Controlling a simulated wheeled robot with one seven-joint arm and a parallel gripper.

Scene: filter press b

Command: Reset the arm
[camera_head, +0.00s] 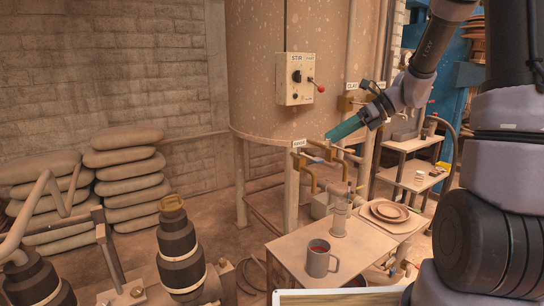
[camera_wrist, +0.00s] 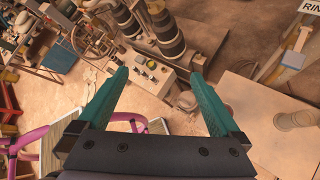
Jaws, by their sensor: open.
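My gripper (camera_head: 345,130) shows in the head view as teal fingers at the end of my arm. It is in front of the large tan tank (camera_head: 255,75), near the pipes and valves at its base. In the wrist view my gripper (camera_wrist: 160,95) has its two teal fingers spread wide apart. Nothing is between them; the floor and machinery show well beyond. The arm reaches in from the upper right of the head view.
A control box (camera_head: 295,78) with a red-knobbed lever is on the tank. Below, a table (camera_head: 290,252) bears a mug (camera_head: 320,260) and stacked plates (camera_head: 389,211). Stacked sacks (camera_head: 130,175) lie at left. A shelf cart (camera_head: 408,172) stands at right.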

